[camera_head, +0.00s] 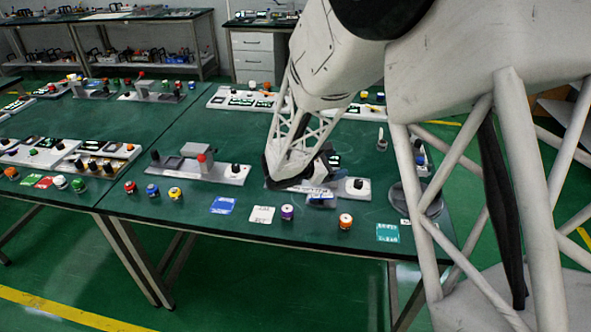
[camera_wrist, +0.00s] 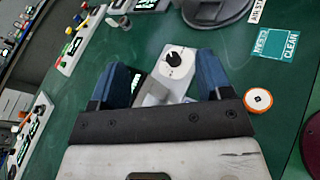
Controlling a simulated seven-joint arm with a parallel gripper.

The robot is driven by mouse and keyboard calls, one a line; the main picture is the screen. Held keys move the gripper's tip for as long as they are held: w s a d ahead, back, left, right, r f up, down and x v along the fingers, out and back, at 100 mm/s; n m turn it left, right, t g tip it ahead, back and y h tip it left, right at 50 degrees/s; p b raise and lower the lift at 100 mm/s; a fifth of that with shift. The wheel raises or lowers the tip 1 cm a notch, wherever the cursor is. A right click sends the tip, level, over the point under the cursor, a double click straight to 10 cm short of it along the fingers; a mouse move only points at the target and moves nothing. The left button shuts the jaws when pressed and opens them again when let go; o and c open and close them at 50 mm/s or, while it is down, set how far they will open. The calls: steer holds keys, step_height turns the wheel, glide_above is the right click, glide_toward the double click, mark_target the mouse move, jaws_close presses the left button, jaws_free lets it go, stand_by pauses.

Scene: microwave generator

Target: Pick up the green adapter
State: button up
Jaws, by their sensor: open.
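A small green-topped cylinder (camera_head: 78,184), which looks like the green adapter, stands near the front edge of the left table. My gripper (camera_head: 322,182) is far to the right, low over a white module with a black knob. In the wrist view, the blue fingers of my gripper (camera_wrist: 166,82) are apart, with the module's black knob (camera_wrist: 173,59) and a grey block (camera_wrist: 160,90) showing between them. I cannot tell if the fingers touch the module. No green cylinder is clear in the wrist view.
Red, blue and yellow cylinders (camera_head: 152,190) stand along the front edge. A module with a red knob (camera_head: 201,160) stands to the left. Flat cards (camera_head: 222,205) lie between.

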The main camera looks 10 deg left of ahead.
steer(key=w+a+f+n+t+y, duration=0.1)
steer(key=a+f+n+t, duration=0.1)
steer(key=a, duration=0.4)
steer(key=w+a+f+n+t+y, duration=0.1)
steer(key=a+f+n+t, duration=0.1)
steer(key=a+f+n, duration=0.2)
steer(key=w+a+f+n+t+y, duration=0.2)
steer(key=a+f, duration=0.4)
steer(key=a, duration=0.1)
steer(key=shift+w+a+n+t, duration=0.1)
steer(key=shift+a+n+t, duration=0.25)
steer(key=shift+n+t, duration=0.05)
steer(key=shift+w, duration=0.1)
steer(key=shift+x, duration=1.25)
steer(key=shift+w+d, duration=0.1)
steer(key=shift+d, duration=0.05)
steer(key=shift+x, duration=2.45)
steer(key=shift+c, duration=0.5)
